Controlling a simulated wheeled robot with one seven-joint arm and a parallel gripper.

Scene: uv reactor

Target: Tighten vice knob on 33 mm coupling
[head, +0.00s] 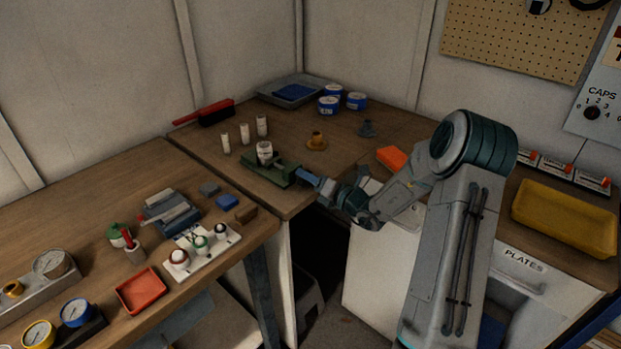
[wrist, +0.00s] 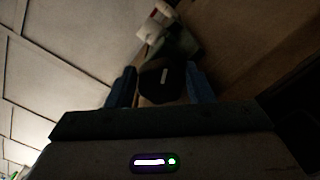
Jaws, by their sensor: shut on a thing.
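A small green vice (head: 268,172) stands near the front corner of the wooden bench, with a pale cylindrical coupling (head: 265,153) upright in it. My gripper (head: 304,176) reaches the vice's right end from the right. In the wrist view, the blue fingers of my gripper (wrist: 162,86) stand on both sides of a round black knob (wrist: 160,78) with a pale mark on its face, and are shut on it. The green vice (wrist: 180,45) and the pale coupling (wrist: 151,32) show dimly beyond the knob. In the head view the knob is hidden by my gripper.
Several pale cylinders (head: 244,134) stand behind the vice. A brass-coloured flanged part (head: 317,141) and a dark grey cone-shaped part (head: 367,129) stand to its right. Blue-labelled tins (head: 329,105) and a grey tray (head: 291,91) are at the back. The left bench holds gauges, blocks and a red tray (head: 141,291).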

